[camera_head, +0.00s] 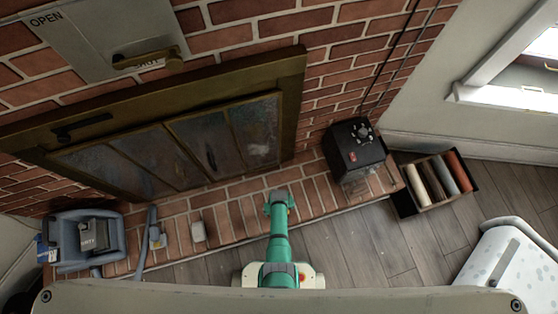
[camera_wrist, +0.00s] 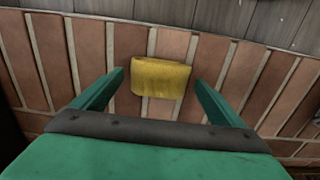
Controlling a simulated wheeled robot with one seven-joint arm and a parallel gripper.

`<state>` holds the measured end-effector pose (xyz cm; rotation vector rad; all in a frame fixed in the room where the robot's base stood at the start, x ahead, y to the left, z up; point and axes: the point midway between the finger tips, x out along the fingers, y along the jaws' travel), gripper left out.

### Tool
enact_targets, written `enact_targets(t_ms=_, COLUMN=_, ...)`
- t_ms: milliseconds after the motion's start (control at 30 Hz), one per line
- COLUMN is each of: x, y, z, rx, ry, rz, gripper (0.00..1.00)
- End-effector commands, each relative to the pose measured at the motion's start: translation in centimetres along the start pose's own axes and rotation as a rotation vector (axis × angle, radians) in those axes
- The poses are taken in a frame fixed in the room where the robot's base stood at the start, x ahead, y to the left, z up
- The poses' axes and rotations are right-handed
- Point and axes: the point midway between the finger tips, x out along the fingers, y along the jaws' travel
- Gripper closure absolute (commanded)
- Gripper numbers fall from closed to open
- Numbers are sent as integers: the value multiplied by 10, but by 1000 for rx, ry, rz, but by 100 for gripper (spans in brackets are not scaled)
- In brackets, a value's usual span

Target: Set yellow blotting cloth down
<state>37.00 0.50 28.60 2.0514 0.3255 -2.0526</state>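The yellow blotting cloth (camera_wrist: 161,78) shows in the wrist view as a small folded pad over the brick hearth (camera_wrist: 235,68). It appears to rest on the bricks, just beyond and between my fingertips, with a gap on both sides. My gripper (camera_wrist: 159,82) is open, with its two green fingers spread apart and nothing between them held. In the head view my gripper (camera_head: 279,200) is over the hearth in front of the fireplace doors, and the cloth is hidden there.
A black box with knobs (camera_head: 355,147) stands right on the hearth, beside a crate of rolls (camera_head: 436,182). A blue-grey bucket (camera_head: 85,240), a brush (camera_head: 150,240) and a pale block (camera_head: 198,231) are at left. A speckled white surface (camera_head: 510,262) stands at lower right.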

Motion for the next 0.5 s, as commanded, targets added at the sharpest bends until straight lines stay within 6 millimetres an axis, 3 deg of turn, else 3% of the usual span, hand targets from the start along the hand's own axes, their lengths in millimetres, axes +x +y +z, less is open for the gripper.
enact_targets(t_ms=333, x=-1, y=0, z=0, rx=0, ry=0, rz=0, gripper=7)
enact_targets(t_ms=500, x=-11, y=0, z=0, rx=0, ry=1, rz=0, gripper=7)
